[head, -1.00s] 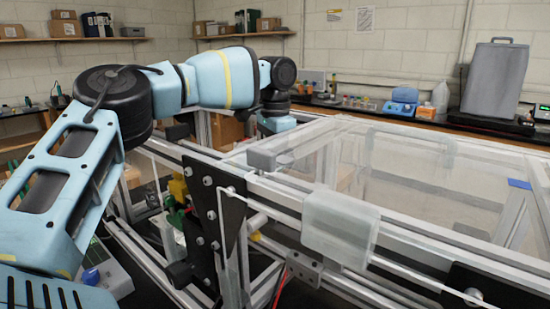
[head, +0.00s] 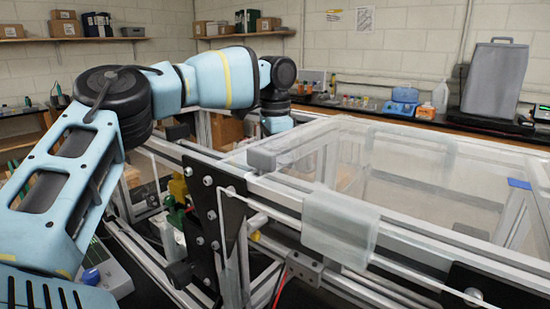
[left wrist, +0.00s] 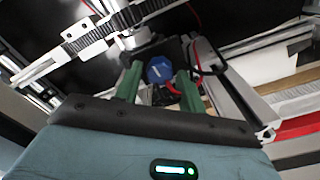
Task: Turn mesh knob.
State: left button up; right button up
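A round blue knob (left wrist: 159,70) shows in the left wrist view, on a dark mount under a metal shaft. It appears between the two green fingers of my left gripper (left wrist: 158,84), which are spread apart. I see gaps on both sides of the knob, and I cannot tell whether the fingertips reach around it or stop short. A red part sits just below the knob. In the head view my left arm reaches over to the far side of the frame, and its gripper and the knob are hidden there. My right gripper is in neither view.
The aluminium extrusion frame (head: 420,255) with clear panels fills the right and middle of the head view. A translucent block (head: 340,230) sits on its front rail. A toothed belt (left wrist: 80,38) and rail run close to the knob in the left wrist view.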

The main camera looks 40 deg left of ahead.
pick_arm(q)
jog(key=shift+o, duration=0.9)
jog(key=shift+r, duration=3.95)
